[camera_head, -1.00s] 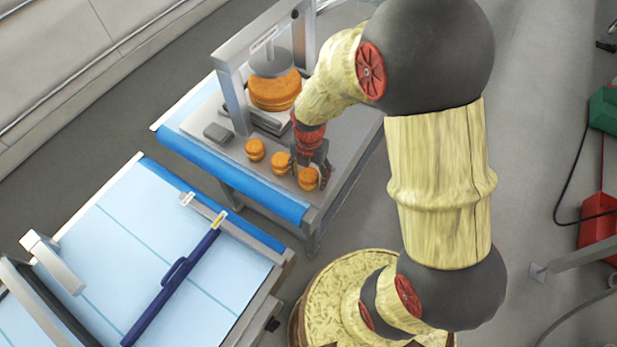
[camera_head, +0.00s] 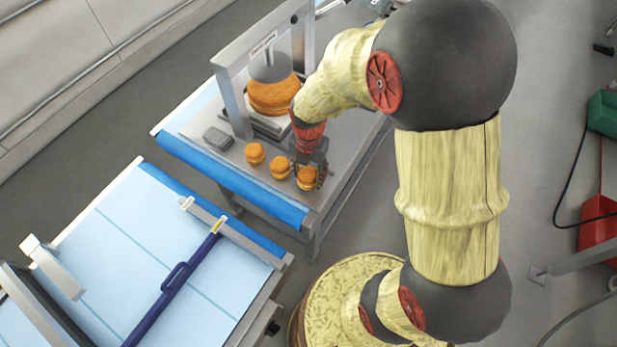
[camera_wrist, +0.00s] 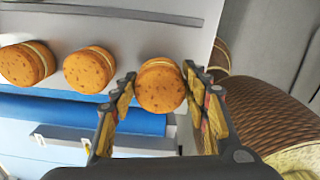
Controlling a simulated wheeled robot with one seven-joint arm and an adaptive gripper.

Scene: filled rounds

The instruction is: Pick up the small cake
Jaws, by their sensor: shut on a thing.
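Three small round orange-brown cakes with a pale filling stand in a row on the grey metal table. The right-hand cake (camera_head: 307,177) is between the fingers of my gripper (camera_head: 309,172). In the wrist view my gripper (camera_wrist: 160,92) is shut on this cake (camera_wrist: 160,88), one finger at each side. The middle cake (camera_head: 280,166) and the left cake (camera_head: 255,154) stand apart from the gripper; they also show in the wrist view as a middle cake (camera_wrist: 90,70) and a left cake (camera_wrist: 27,63). I cannot tell whether the held cake touches the table.
A large layered cake (camera_head: 270,97) sits under a press in a metal frame (camera_head: 233,97) behind. A small grey block (camera_head: 218,138) lies at the left. A blue edge (camera_head: 230,180) runs along the table's front. A light blue table with a dark blue bar (camera_head: 172,290) is nearer.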

